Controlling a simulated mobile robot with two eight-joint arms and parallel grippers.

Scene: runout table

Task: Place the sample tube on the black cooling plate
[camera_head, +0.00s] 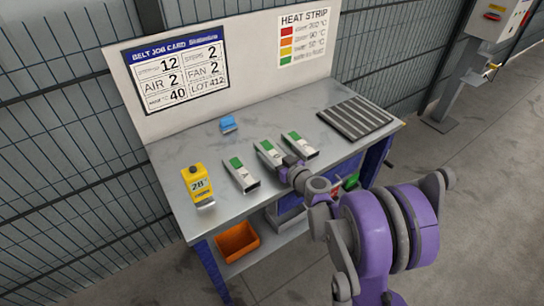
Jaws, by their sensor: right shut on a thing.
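Three grey sample tubes with green and white faces lie side by side on the table: a left one (241,176), a middle one (267,152) and a right one (300,145). My right gripper (282,164) is at the near end of the middle tube and shut on it. The gripper and wrist hide part of that end. I cannot tell whether the tube is lifted off the table. The black cooling plate (356,118), dark and slatted, lies at the table's right end with nothing on it. My left gripper is not in view.
A yellow meter (197,184) reading 28 stands at the table's left front, and a small blue object (228,124) lies near the back. A job card (177,74) and heat strip chart (303,37) are on the back panel. An orange bin (238,243) sits below.

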